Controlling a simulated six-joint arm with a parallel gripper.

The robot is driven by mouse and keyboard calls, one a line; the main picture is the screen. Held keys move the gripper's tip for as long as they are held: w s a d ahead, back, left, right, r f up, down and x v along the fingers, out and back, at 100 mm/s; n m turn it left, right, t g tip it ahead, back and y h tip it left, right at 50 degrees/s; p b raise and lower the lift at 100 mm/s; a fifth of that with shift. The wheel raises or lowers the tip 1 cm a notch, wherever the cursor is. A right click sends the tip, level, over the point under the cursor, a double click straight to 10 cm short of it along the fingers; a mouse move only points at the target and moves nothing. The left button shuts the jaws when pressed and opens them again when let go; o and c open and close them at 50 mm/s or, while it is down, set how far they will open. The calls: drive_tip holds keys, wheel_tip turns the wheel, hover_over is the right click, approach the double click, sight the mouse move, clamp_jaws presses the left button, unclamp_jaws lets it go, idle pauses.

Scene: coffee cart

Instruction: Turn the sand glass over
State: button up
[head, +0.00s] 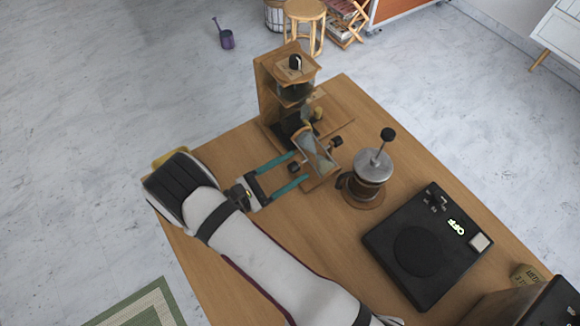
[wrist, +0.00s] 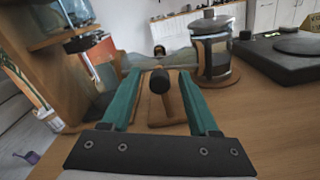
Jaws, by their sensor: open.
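The sand glass (head: 318,155) is a clear glass in a wooden stand with dark knobs at its sides. In the wrist view the glass (wrist: 180,58) lies roughly level across the picture, behind the near dark knob (wrist: 159,81). My gripper (head: 297,168) is open, its two teal fingers pointing at the stand. In the wrist view the near knob stands between the fingers, with a gap on each side. The stand's wooden base (wrist: 158,113) shows below the knob. I cannot tell where the sand lies in the glass.
A wooden coffee grinder or dripper stand (head: 268,85) is close behind the sand glass. A French press (head: 371,170) stands close to its right. A black scale-like device (head: 452,262) lies further right. Bare tabletop (head: 335,235) lies in front of the press.

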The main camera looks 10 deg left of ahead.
clamp_jaws()
drive_tip(key=n, duration=0.4)
drive_tip(key=shift+n, duration=0.4)
unclamp_jaws()
idle(0.3)
drive_tip(key=v, duration=1.6)
drive_tip(key=shift+w, duration=0.1)
